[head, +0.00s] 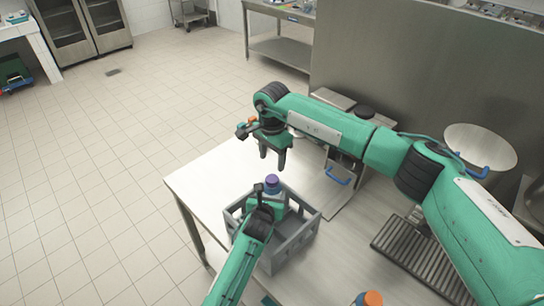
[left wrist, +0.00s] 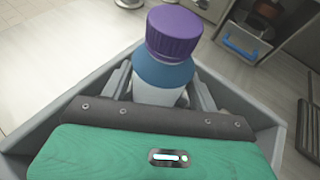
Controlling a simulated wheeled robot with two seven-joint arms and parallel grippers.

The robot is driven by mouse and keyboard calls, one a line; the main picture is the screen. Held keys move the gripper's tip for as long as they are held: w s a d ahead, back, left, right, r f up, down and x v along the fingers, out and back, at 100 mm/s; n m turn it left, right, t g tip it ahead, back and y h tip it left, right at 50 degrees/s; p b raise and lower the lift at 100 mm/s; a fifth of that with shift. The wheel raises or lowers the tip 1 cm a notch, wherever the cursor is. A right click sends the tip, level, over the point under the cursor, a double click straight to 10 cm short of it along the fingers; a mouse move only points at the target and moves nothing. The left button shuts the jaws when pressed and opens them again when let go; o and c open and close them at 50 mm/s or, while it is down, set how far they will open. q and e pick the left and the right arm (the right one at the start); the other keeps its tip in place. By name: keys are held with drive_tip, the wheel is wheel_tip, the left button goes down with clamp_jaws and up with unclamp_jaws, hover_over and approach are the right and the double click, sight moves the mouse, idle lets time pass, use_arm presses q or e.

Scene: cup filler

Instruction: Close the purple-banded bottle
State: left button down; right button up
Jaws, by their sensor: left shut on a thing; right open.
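A bottle (left wrist: 161,72) with a ridged purple top that looks like a screw cap (left wrist: 173,32), a blue shoulder and a pale body stands in the grey crate. In the head view its purple top (head: 271,181) shows above the crate. My left gripper (left wrist: 160,98) is shut on the bottle's body, low inside the crate; in the head view the left gripper (head: 269,196) partly hides the bottle. I cannot tell whether the cap is fully seated. My right gripper (head: 272,156) is open and empty, pointing down above and behind the bottle, apart from it.
The grey crate (head: 305,226) sits near the left edge of the metal table (head: 205,177). An orange-topped item (head: 370,298) is at the bottom edge. A box with a blue handle (head: 338,177), a slatted grate (head: 420,257) and a round bowl (head: 480,147) are to the right.

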sight(272, 178)
drive_tip(key=shift+f, duration=4)
drive_tip(key=shift+c, duration=0.3)
drive_tip(key=c, duration=1)
drive_tip(key=m, duration=1.1)
drive_tip(key=shift+m, duration=0.4)
drive_tip(key=o, duration=1.1)
